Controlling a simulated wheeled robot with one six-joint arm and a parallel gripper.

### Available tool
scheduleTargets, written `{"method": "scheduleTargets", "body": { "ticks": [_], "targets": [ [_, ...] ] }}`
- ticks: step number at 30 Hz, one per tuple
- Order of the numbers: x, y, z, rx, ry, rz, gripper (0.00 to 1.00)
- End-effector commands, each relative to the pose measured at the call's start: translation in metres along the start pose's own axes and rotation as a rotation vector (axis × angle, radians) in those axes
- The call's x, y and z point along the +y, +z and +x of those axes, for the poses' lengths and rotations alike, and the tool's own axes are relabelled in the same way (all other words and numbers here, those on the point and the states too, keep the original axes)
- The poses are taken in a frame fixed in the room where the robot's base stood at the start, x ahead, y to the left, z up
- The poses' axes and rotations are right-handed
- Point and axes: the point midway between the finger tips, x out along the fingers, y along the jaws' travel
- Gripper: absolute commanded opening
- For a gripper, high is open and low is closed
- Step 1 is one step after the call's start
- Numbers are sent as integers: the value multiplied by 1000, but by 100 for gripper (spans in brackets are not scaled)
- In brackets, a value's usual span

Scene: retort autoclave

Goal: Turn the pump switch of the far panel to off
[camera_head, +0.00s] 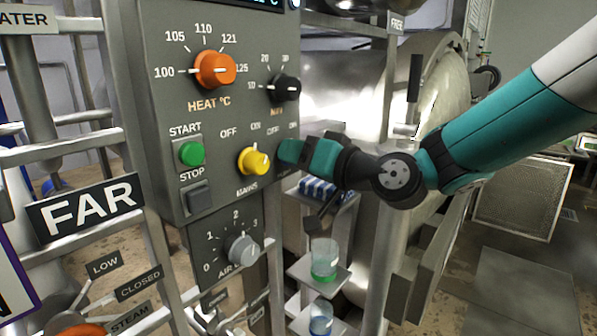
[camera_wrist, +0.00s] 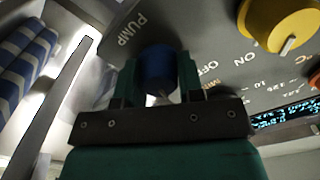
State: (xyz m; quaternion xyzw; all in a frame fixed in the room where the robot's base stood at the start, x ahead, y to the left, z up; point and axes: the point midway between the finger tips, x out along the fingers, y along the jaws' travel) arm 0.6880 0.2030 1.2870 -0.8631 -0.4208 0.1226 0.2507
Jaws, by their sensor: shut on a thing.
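The pump switch (camera_wrist: 157,66) is a dark blue knob beside the word PUMP in the wrist view. An OFF mark sits to its right there. My gripper (camera_wrist: 157,78) is shut on the pump switch, one finger on each side. A small pale tip shows at the knob's lower edge, but I cannot tell its setting. In the head view my gripper (camera_head: 283,151) is at the panel's right edge and hides the switch.
The yellow mains knob (camera_head: 254,161) is just left of my gripper; the black minutes knob (camera_head: 286,88) is above it. The orange heat knob (camera_head: 215,69), green start button (camera_head: 191,153) and air knob (camera_head: 241,249) are further off. A steel post (camera_head: 385,230) stands close right.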

Motion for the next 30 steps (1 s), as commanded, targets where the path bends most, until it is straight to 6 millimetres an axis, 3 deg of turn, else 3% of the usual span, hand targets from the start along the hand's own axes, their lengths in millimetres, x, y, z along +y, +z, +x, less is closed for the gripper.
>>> {"method": "scheduleTargets", "body": {
  "ticks": [3,18,30],
  "targets": [
    [4,8,0,4,-3,-110,11],
    [2,8,-1,3,-2,-568,11],
    [0,5,0,-2,-1,-790,11]
  ]
}}
